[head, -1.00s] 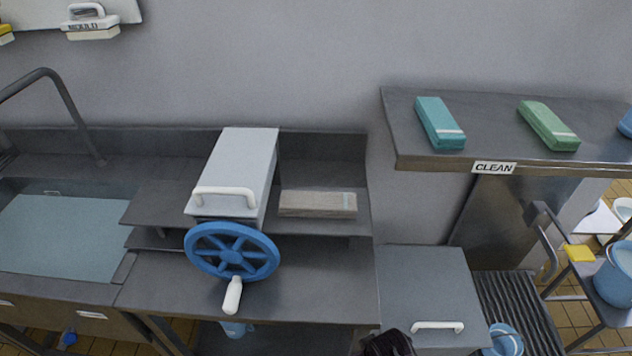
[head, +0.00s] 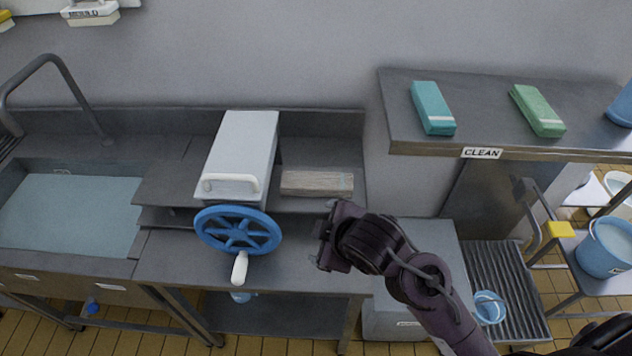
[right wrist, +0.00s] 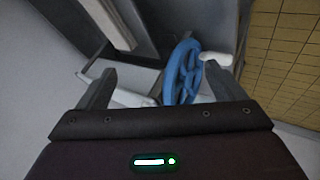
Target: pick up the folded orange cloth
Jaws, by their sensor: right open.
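I see no orange cloth in either view. A folded grey-brown cloth with a pale band (head: 317,183) lies on the raised steel ledge right of the white box with the blue wheel. A folded teal cloth (head: 433,108) and a folded green cloth (head: 538,110) lie apart on the shelf marked CLEAN. My right gripper (head: 322,244) is over the front of the counter, below the grey-brown cloth in the picture. It is open and empty; its two fingers also show in the right wrist view (right wrist: 158,85). My left gripper is not in view.
The white box (head: 242,150) with its blue handwheel (head: 238,231) stands left of my right gripper. The CLEAN shelf (head: 480,144) juts out at the right. A water-filled sink (head: 70,215) is at the left. A blue bucket (head: 604,250) stands at far right.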

